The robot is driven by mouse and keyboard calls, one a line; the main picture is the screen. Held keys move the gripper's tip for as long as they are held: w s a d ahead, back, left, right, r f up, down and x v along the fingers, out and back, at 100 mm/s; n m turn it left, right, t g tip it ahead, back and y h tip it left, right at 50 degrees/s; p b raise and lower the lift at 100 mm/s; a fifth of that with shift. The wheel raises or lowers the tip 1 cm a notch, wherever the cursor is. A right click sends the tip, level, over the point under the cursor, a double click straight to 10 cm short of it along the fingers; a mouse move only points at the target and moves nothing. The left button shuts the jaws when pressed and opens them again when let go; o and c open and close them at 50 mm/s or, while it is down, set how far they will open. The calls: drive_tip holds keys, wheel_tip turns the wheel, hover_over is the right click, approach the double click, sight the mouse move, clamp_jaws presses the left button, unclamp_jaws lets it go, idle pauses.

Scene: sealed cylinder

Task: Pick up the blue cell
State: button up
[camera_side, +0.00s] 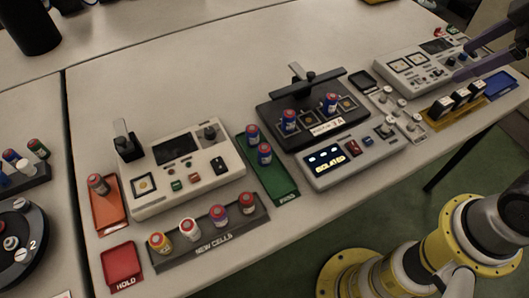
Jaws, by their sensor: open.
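Several blue cells with red tops are in view. One blue cell (289,121) and another (329,103) stand in the black fixture (275,113) at the centre. Two more, a rear cell (252,135) and a front cell (264,154), stand in the green tray (282,187). The task's words do not tell which is meant. In the NEW CELLS rack (213,247) stand a yellow, a white, a purple (218,215) and a red cell. My gripper (463,60) is at the upper right, open, with dark fingers apart and empty, far from these cells.
A control box (185,165) stands behind the rack, with an orange tray (107,212) and a red HOLD tray (122,265) to its left. The fixture has a raised black clamp bar (305,82). Another panel (405,70) lies near my gripper.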

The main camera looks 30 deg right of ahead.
drive_tip(key=w+a+r+n, duration=0.2)
drive_tip(key=w+a+n, duration=0.1)
drive_tip(key=w, duration=0.3)
drive_tip(key=n+g, duration=0.6)
drive_tip(key=n, duration=0.5)
hover_over(265, 147)
wheel_tip(265, 147, down, 20)
wheel_tip(265, 147, down, 8)
drive_tip(key=shift+w+a+r, duration=0.1)
drive_tip(key=shift+w, duration=0.05)
drive_tip(key=shift+f, duration=2.85)
drive_tip(key=shift+c, duration=0.2)
